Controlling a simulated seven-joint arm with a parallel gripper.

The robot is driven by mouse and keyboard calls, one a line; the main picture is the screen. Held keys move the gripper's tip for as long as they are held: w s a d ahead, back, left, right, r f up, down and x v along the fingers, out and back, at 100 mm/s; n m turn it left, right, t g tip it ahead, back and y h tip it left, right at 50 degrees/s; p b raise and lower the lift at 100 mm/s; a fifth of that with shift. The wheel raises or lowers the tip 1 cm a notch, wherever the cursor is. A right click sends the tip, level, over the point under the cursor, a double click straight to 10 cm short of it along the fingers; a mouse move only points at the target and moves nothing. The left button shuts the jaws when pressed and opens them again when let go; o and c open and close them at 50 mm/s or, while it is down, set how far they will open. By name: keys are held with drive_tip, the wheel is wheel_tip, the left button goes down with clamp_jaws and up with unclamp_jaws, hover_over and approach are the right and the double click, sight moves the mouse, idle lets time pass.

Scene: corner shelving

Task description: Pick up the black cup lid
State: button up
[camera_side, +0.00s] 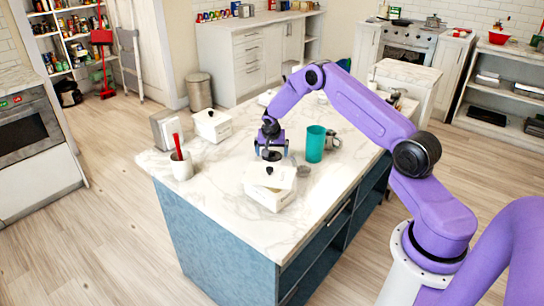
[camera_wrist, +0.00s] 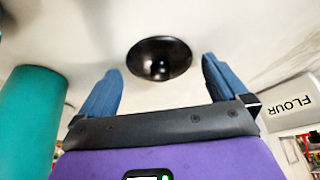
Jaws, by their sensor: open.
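The black cup lid (camera_wrist: 160,58) is a round, dark, glossy disc with a small knob, ahead of my gripper in the wrist view. It lies on the pale marble counter. In the side view the dark lid (camera_side: 271,155) shows just below my gripper (camera_side: 270,148), partly hidden by it. My gripper's two blue fingers, in the wrist view (camera_wrist: 163,68), are spread apart to the left and right of the lid. Nothing is held between them.
A teal cup (camera_side: 316,143) stands close to the right of my gripper; it fills the left of the wrist view (camera_wrist: 28,115). A white lidded box (camera_side: 268,194) is in front. A box marked FLOUR (camera_wrist: 290,103) is at the right. A mug (camera_side: 181,167) stands at left.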

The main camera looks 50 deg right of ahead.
sight(274, 153)
drive_tip(key=shift+f, duration=0.1)
drive_tip(key=c, duration=0.9)
drive_tip(key=shift+w+r, duration=0.1)
drive_tip(key=shift+r, duration=0.45)
wheel_tip(274, 153, up, 9)
drive_tip(key=s+d+r+m, duration=0.1)
drive_tip(key=s+d+r, duration=0.1)
drive_tip(key=s+r, duration=0.1)
drive_tip(key=s+d+r+m+g, duration=0.1)
drive_tip(key=s+d+r+m, duration=0.1)
drive_tip(key=s, duration=0.4)
drive_tip(key=s+d+r+m+g, duration=0.1)
drive_tip(key=s+d+r+m, duration=0.1)
drive_tip(key=s+d+r, duration=0.2)
drive_tip(key=shift+s+d+r+h, duration=0.2)
drive_tip(key=shift+h, duration=0.1)
drive_tip(key=shift+f, duration=2.95)
